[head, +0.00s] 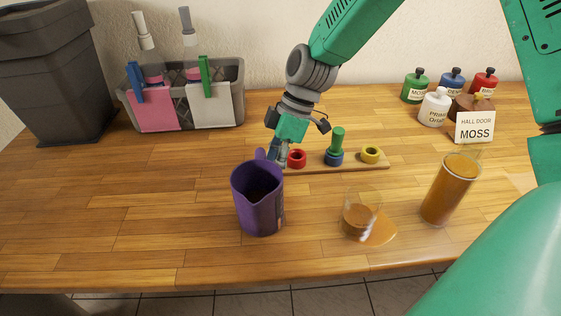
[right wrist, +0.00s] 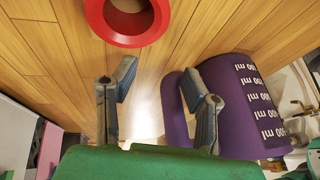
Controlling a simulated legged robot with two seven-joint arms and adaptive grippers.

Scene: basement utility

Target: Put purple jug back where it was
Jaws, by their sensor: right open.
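The purple jug (head: 258,205) stands upright on the wooden table, left of the middle in the head view, with its spout toward the front. Its handle is on the far side, partly hidden. My right gripper (head: 277,155) is low behind the jug, by the handle. In the right wrist view the gripper (right wrist: 157,85) has its two fingers apart. The jug (right wrist: 245,105), with white volume marks, is at the right there. My left gripper is not in view.
A peg board (head: 340,167) with a red ring (head: 297,159) is close beside my right gripper. A small glass (head: 360,214) stands by a brown puddle (head: 379,233). A tall amber-filled glass (head: 450,190) is to the right. The left front table is clear.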

